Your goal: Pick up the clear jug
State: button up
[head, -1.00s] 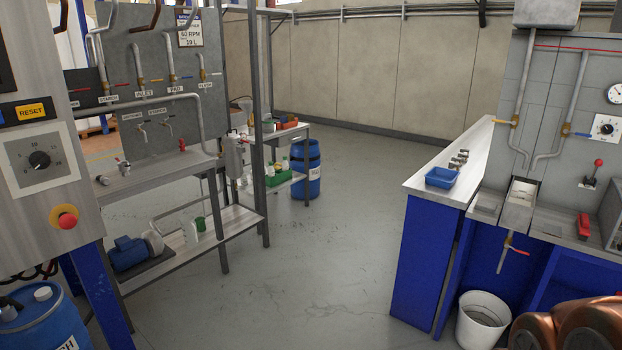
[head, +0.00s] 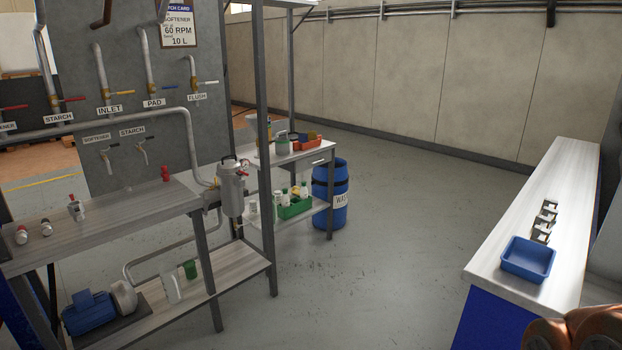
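A pale, see-through vessel that looks like the clear jug (head: 171,288) stands upright on the lower shelf (head: 235,277) of the steel bench at the left. A small green cup (head: 190,269) stands just behind it to the right. The jug's handle cannot be made out at this size. My gripper is out of view; only a copper-coloured part of my arm shows at the bottom right corner, far from the jug.
A blue pump (head: 90,313) sits left of the jug. Bench legs and a filter housing (head: 232,188) stand nearby. A waste drum (head: 330,195) is behind. A white counter with a blue tray (head: 527,259) is at the right. The middle floor is clear.

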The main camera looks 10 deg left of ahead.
aim_at(169, 275)
jog(key=u, duration=0.45)
jog(key=i, duration=1.65)
jog(key=u, duration=1.85)
jog(key=i, duration=1)
jog(key=u, duration=0.75)
